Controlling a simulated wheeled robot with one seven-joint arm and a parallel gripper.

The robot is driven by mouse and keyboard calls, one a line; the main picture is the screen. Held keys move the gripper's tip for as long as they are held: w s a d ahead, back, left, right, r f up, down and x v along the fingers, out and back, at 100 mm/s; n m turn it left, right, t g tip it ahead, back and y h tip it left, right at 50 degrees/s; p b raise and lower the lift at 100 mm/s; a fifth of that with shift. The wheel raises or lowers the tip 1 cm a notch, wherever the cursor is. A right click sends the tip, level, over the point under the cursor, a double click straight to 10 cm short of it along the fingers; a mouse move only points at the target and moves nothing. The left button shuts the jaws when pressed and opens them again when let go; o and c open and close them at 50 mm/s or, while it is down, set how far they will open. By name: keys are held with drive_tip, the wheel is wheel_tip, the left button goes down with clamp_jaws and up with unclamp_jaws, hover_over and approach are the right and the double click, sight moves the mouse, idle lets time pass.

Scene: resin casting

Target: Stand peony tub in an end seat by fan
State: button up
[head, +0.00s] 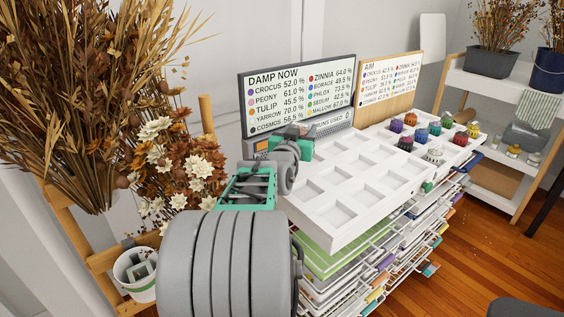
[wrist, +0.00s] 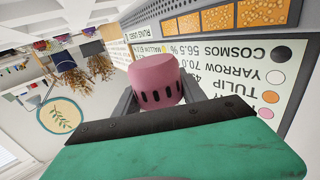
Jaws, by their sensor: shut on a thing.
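The pink tub (wrist: 157,80), matching the pink peony dot on the board, is held in my gripper (wrist: 158,100) in the wrist view. The fingers are shut on its sides, and dark slots show along its edge. In the head view my gripper (head: 304,148) is beside the near left end of the white seat tray (head: 335,235), close to the board; the tub is hidden there. The tray's square seats nearest me look empty. A grey perforated unit (head: 328,131) stands along the tray's back edge below the board; I cannot tell whether it is the fan.
Several coloured tubs (head: 434,129) stand at the tray's far right. The "Damp now" board (head: 298,95) and the wooden "Aim" board (head: 390,84) stand behind the tray. Wire shelves (head: 375,265) lie below it. Dried flowers (head: 165,150) crowd the left.

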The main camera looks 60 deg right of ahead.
drive_tip(key=w+f, duration=0.1)
drive_tip(key=w+a+f, duration=0.1)
drive_tip(key=f, duration=0.1)
drive_tip(key=w+a+f, duration=0.1)
drive_tip(key=w+f, duration=0.1)
drive_tip(key=shift+f+b, duration=0.1)
drive_tip(key=shift+b, duration=0.25)
drive_tip(key=shift+w+a+f+b, duration=0.1)
drive_tip(key=shift+w+f+b, duration=0.15)
drive_tip(key=shift+f, duration=0.8)
drive_tip(key=shift+w+a+f+b, duration=0.1)
drive_tip(key=shift+w+f+b, duration=0.1)
drive_tip(key=shift+f, duration=0.85)
drive_tip(key=o, duration=1.1)
drive_tip(key=shift+r, duration=0.1)
drive_tip(key=shift+a+r, duration=0.1)
drive_tip(key=a, duration=0.4)
drive_tip(key=s+a, duration=0.1)
drive_tip(key=a, duration=0.2)
drive_tip(key=s+a, duration=0.1)
drive_tip(key=a, duration=0.3)
drive_tip(key=shift+a+b, duration=0.35)
drive_tip(key=shift+b, duration=0.05)
